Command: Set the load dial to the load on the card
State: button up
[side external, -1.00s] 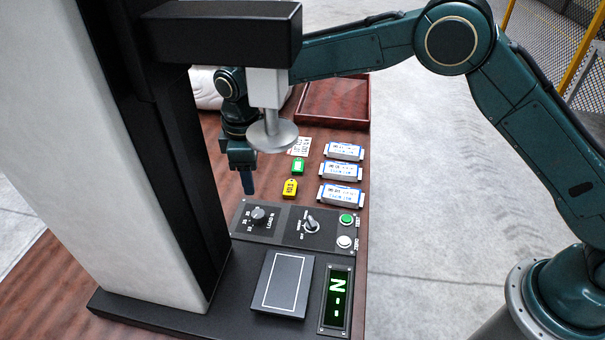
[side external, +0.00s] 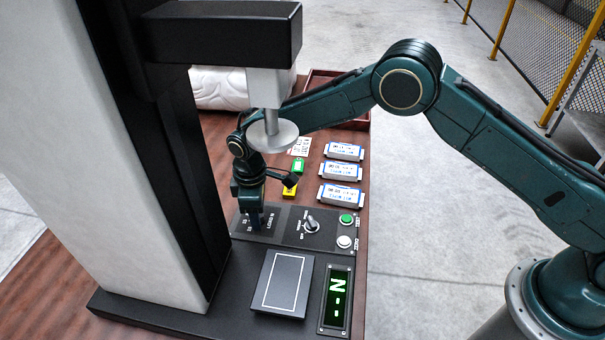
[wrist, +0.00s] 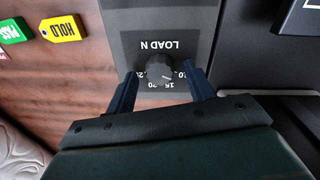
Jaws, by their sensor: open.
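The load dial (wrist: 159,68) is a dark round knob on a grey panel marked LOAD N, with 10, 15 and 20 readable around it in the wrist view. Its white mark appears to point near 15. My gripper (wrist: 161,72) is open, one finger on each side of the knob; I cannot tell whether they touch it. In the side view my gripper (side external: 252,216) points down over the dial and hides it. A white printed card (side external: 299,147) lies on the table behind the panel, its text too small to read.
A selector knob (side external: 311,224), a green button (side external: 346,219) and a white button (side external: 344,241) sit right of the dial. The display (side external: 337,297) shows dashes and N. The hoist's round disc (side external: 272,137) hangs near my arm. Yellow HOLD (wrist: 62,28) and green PASS (wrist: 14,32) tags lie nearby.

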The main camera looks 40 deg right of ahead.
jog(key=shift+f, duration=0.2)
jog(key=c, duration=1)
jog(key=shift+o, duration=0.2)
jog(key=shift+m, duration=0.5)
jog(key=m, duration=0.3)
jog(key=shift+w, duration=0.1)
jog(key=shift+m, duration=2.4)
